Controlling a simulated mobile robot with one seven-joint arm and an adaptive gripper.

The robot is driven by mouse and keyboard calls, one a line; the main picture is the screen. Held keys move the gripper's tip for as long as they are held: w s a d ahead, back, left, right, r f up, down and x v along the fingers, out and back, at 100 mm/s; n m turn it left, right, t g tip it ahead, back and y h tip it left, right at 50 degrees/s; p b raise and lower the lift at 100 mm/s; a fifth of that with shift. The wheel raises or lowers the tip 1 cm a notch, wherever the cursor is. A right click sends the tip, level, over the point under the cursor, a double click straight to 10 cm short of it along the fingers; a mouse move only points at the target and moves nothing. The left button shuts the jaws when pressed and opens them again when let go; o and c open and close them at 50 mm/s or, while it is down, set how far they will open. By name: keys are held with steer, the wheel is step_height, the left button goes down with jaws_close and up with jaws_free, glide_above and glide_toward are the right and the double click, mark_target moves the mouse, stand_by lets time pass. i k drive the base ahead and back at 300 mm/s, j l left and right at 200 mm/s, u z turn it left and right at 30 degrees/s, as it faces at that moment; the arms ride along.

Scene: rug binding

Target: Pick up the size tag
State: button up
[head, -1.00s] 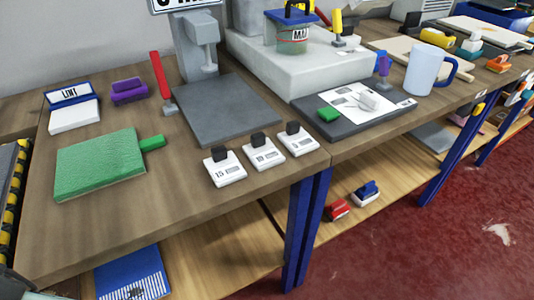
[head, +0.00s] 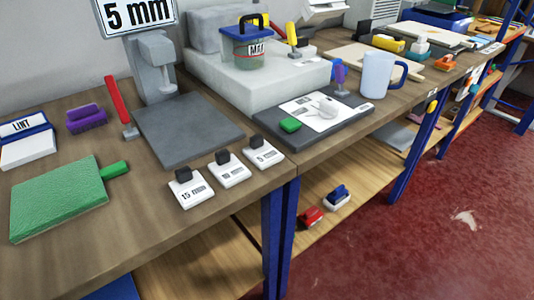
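Three white size tags with black knobs stand in a slanting row near the front edge of the wooden table. The nearest tag (head: 190,189) reads 15 mm. The middle tag (head: 229,170) has print too small to read surely. The far right tag (head: 264,154) appears to read 5 mm. All three lie flat and apart from each other. A sign (head: 136,15) above the grey stand reads 5 mm. My gripper is not in view.
A dark grey plate (head: 188,131) lies just behind the tags. A green pad (head: 58,198) with a handle lies left. A red-handled tool (head: 118,100) stands behind. A dark board (head: 310,128) with paper and a green block lies right.

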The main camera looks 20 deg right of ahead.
mark_target(263, 155)
steer(key=k+j+z, duration=0.15)
steer(key=z, duration=0.25)
steer(key=k+j+z, duration=0.15)
steer(key=z, duration=0.25)
steer(key=k+j+z, duration=0.1)
steer(key=z, duration=0.35)
steer(key=k+l, duration=0.05)
